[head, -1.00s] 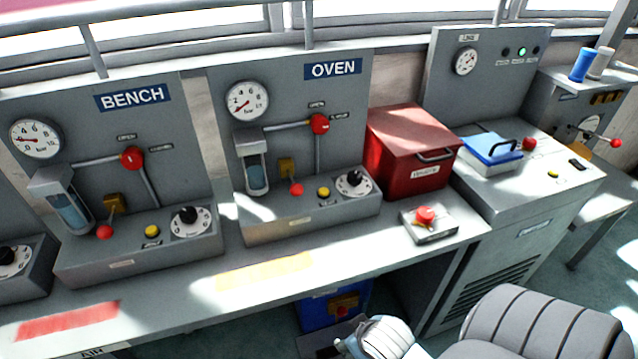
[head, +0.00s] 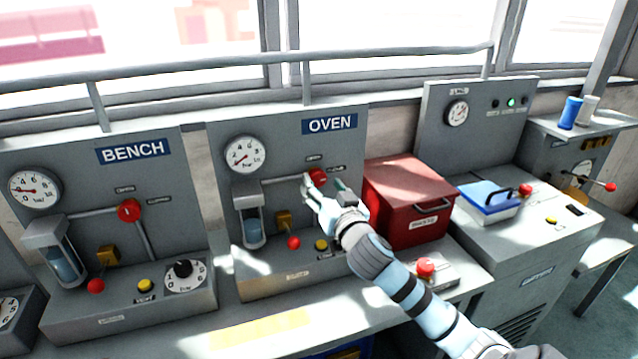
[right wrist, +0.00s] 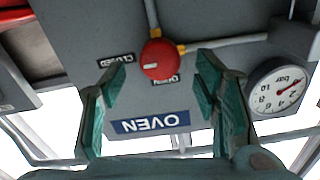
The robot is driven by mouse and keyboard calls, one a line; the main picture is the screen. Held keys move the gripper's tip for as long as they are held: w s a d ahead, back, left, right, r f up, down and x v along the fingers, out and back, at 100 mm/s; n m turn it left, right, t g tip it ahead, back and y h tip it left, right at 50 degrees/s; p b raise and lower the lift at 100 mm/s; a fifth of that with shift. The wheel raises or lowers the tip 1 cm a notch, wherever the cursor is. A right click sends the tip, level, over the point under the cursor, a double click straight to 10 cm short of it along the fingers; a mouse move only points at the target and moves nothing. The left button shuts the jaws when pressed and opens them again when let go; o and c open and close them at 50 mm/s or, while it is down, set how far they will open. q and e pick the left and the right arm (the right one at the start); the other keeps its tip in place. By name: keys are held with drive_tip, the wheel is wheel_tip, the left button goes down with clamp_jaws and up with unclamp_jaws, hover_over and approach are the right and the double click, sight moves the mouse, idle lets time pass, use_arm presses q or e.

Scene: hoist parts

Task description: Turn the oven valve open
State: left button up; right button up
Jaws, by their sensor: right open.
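The oven valve is a round red knob (head: 316,177) on the grey panel under the blue OVEN sign (head: 330,124). In the right wrist view the knob (right wrist: 160,60) shows upside down, with a pale mark on its left side, the side of the CLOSED label (right wrist: 115,61). The OPEN label (right wrist: 166,79) is partly covered by the knob. My right gripper (head: 324,192) is in front of the knob. Its green-padded fingers (right wrist: 160,92) are spread and empty, with the knob between and beyond them, apart from both. My left gripper is not in view.
The oven gauge (head: 245,155) and a glass cylinder (head: 252,222) are left of the valve. A red box (head: 408,200) stands close on the right. The bench panel has a similar red knob (head: 129,210). A rail (head: 200,65) runs above the panels.

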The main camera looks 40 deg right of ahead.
sight(317, 178)
drive_tip(key=x, duration=0.2)
drive_tip(key=shift+w, duration=0.3)
drive_tip(key=shift+d, duration=0.1)
drive_tip(key=c, duration=1.1)
drive_tip(key=shift+c, duration=0.2)
